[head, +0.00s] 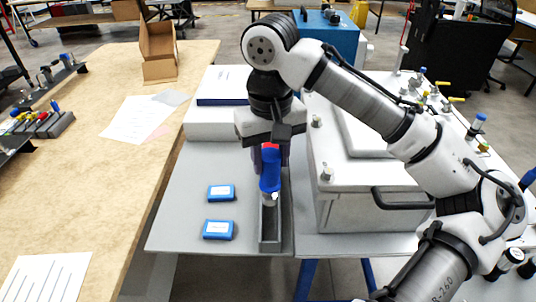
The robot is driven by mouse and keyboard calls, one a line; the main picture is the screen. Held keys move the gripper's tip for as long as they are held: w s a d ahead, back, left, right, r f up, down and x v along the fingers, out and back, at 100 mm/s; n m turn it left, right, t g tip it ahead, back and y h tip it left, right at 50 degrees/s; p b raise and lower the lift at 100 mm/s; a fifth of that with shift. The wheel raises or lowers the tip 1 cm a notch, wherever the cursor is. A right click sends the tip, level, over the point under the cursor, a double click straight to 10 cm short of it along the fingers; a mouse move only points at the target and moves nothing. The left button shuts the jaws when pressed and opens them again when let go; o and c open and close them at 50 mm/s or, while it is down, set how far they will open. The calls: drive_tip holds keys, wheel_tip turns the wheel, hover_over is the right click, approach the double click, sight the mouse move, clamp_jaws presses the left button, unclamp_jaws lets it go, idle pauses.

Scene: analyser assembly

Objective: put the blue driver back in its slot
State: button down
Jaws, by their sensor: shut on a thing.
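The blue driver (269,181) has a blue body with a red band near its top and a pale lower end. It is held about upright in my gripper (270,148), which is shut on its upper part. The driver's lower end is at or just above a narrow grey tray (269,240) on the grey table. I cannot tell whether it touches the tray or whether this tray has the slot. My gripper's fingertips are partly hidden behind the driver and the wrist.
Two blue boxes (221,192) with white labels lie left of the tray. A large white analyser housing (360,190) with a black handle stands close on the right. A wooden bench (90,190) runs along the left.

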sight(270, 179)
drive_tip(key=shift+f+b, duration=3.05)
drive_tip(key=shift+b, duration=0.15)
drive_tip(key=shift+f, duration=0.7)
drive_tip(key=shift+s+f+b, duration=0.2)
drive_tip(key=shift+f+b, duration=1.35)
drive_tip(key=shift+f, duration=1.5)
